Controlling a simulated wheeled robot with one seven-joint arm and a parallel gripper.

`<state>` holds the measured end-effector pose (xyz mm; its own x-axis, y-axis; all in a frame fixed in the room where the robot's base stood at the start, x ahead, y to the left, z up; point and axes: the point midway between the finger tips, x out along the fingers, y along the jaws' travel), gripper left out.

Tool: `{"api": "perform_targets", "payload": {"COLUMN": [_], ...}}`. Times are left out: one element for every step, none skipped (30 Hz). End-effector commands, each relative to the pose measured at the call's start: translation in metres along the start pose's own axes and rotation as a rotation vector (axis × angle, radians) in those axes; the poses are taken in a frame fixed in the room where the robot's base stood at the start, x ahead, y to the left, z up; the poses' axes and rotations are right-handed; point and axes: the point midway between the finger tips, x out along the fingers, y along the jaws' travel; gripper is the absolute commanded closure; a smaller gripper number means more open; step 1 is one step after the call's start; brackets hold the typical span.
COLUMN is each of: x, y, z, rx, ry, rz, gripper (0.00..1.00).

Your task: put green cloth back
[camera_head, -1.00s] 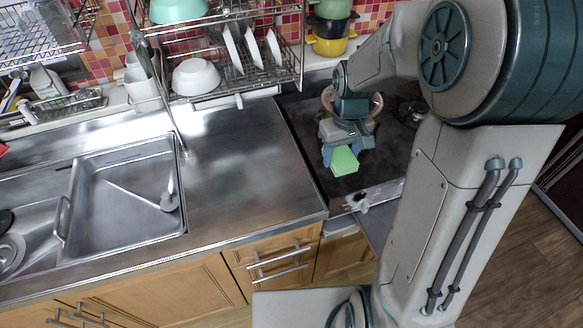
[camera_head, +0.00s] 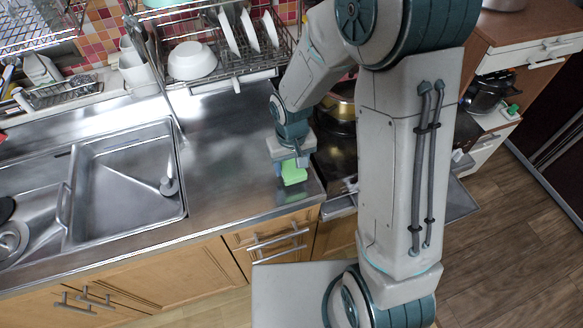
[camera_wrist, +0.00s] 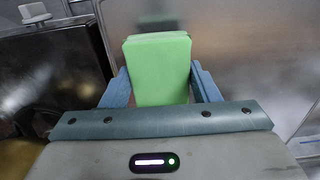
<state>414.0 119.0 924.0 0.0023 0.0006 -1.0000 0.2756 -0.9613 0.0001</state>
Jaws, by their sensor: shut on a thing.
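The green cloth (camera_head: 292,173) is a small bright green folded block in the head view. My gripper (camera_head: 288,164) is shut on it, over the right part of the steel counter (camera_head: 228,150) near the front edge. In the wrist view the green cloth (camera_wrist: 158,70) stands out between the two blue fingers (camera_wrist: 160,88). A dim green reflection shows on the steel beyond it. I cannot tell whether the cloth touches the counter. The fingertips are partly hidden in the head view.
A dish rack (camera_head: 235,68) with plates and a white bowl (camera_head: 191,62) is behind. The stove (camera_head: 338,165) is right of the counter, partly behind my arm. The mid-counter is clear.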

Motion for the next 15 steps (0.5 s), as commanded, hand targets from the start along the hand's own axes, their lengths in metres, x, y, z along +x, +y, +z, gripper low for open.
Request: {"api": "perform_targets", "payload": {"x": [0.007, 0.011, 0.016, 0.019, 0.022, 0.025, 0.026, 0.027, 0.028, 0.028, 0.028, 0.028, 0.028, 0.028, 0.028], "y": [0.000, 0.000, -0.001, 0.000, 0.000, 0.000, 0.000, 0.000, 0.000, 0.000, 0.000, 0.000, 0.000, 0.000, 0.000], "z": [0.001, 0.002, 0.001, 0.001, 0.001, 0.001, 0.001, 0.001, 0.001, 0.001, 0.000, 0.000, 0.000, 0.000, 0.000], "rx": [-0.001, -0.002, -0.002, -0.002, -0.002, -0.002, -0.002, -0.001, -0.001, -0.001, -0.001, -0.001, -0.001, -0.001, -0.001], "ry": [-0.006, -0.006, -0.006, -0.005, -0.004, -0.004, -0.004, -0.003, -0.001, -0.001, -0.001, 0.000, 0.000, 0.000, 0.000], "rz": [0.000, 0.000, -0.001, 0.000, 0.000, 0.000, 0.000, 0.000, 0.000, 0.000, 0.000, 0.000, 0.000, 0.000, 0.000], "gripper": [0.69, 0.69, 0.69, 0.69, 0.69, 0.69, 0.69, 0.69, 0.69, 0.69, 0.69, 0.69, 0.69, 0.69, 0.69]}}
